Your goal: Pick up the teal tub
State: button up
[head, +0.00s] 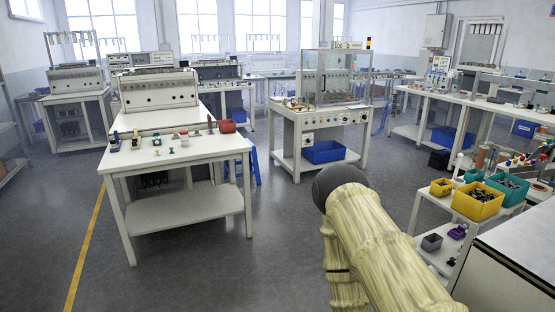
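A teal tub (516,200) filled with small dark parts stands on the white shelf unit at the right of the head view. A smaller teal tub (473,176) stands just behind and to its left. A yellow tub (476,211), also holding dark parts, is in front of the larger teal tub and partly hides it. My arm, pale yellow and ribbed with a dark rounded joint, rises at the lower middle, left of the tubs and apart from them. My gripper does not show, so its fingers cannot be seen.
A small yellow tub (441,187) is left of the teal tubs. A grey bin (432,242) and purple parts sit on the lower shelf (438,258). A white-topped cabinet (520,255) fills the lower right corner. A white table (180,170) stands left; the floor (270,240) between is clear.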

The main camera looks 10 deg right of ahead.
aim_at(474, 177)
jog(key=i, duration=2.8)
jog(key=z, duration=2.6)
